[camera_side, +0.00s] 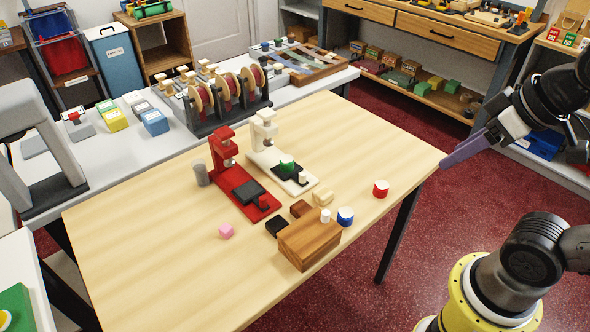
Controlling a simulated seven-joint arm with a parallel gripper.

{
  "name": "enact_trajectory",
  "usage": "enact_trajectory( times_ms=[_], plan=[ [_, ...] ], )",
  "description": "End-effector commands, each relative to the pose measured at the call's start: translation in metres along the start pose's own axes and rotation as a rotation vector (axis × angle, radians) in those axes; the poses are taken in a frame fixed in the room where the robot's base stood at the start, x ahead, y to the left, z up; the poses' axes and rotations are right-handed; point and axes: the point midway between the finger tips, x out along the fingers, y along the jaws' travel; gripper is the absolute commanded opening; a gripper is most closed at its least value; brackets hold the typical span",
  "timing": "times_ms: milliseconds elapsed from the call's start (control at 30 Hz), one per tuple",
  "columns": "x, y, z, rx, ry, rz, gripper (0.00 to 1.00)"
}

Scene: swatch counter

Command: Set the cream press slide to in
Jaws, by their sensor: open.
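The cream press (264,130) stands upright near the middle of the wooden table, beside a red press (223,148). Its dark slide (290,174) lies toward the front end of the cream base, out in front of the press head. A green piece (286,163) sits at the slide's rear part, and a small cream knob (302,177) stands at its front. My gripper (449,160) is at the right, by the table's right corner, well away from the cream press. It is open and empty, with purple on its fingers.
A wooden block (310,239), a blue-and-white piece (345,216), a red-and-white piece (380,188) and small blocks lie in front of the presses. A grey cylinder (200,173) stands left of the red press.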

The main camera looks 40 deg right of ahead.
Motion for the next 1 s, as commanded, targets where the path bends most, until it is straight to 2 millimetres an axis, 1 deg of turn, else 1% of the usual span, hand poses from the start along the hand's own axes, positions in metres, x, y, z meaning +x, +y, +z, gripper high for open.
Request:
enact_trajectory(
  times_ms=[33,67,100,233,367,400,467,500,567,600,667,733,767,800,867,900,1000],
  plan=[
    [-0.006,0.000,-0.014,-0.004,0.009,0.000,0.55],
    [-0.009,0.000,-0.022,-0.007,0.007,0.000,0.55],
    [-0.012,0.000,-0.036,-0.012,0.002,-0.001,0.55],
    [-0.013,-0.001,-0.080,-0.031,-0.028,-0.004,0.55],
    [-0.002,-0.003,-0.125,-0.049,-0.074,-0.009,0.55],
    [0.004,-0.004,-0.139,-0.054,-0.090,-0.011,0.55],
    [0.015,-0.005,-0.159,-0.062,-0.118,-0.013,0.55],
    [0.024,-0.006,-0.172,-0.067,-0.134,-0.015,0.55],
    [0.039,-0.009,-0.189,-0.076,-0.163,-0.018,0.55],
    [0.051,-0.010,-0.200,-0.081,-0.183,-0.020,0.55],
    [0.069,-0.013,-0.214,-0.089,-0.212,-0.023,0.55],
    [0.094,-0.016,-0.229,-0.098,-0.248,-0.026,0.55],
    [0.105,-0.017,-0.234,-0.102,-0.264,-0.027,0.55],
    [0.121,-0.019,-0.241,-0.107,-0.287,-0.029,0.55],
    [0.145,-0.022,-0.248,-0.113,-0.319,-0.031,0.55],
    [0.162,-0.024,-0.252,-0.117,-0.342,-0.033,0.55],
    [0.201,-0.029,-0.254,-0.126,-0.395,-0.036,0.55]
  ],
)
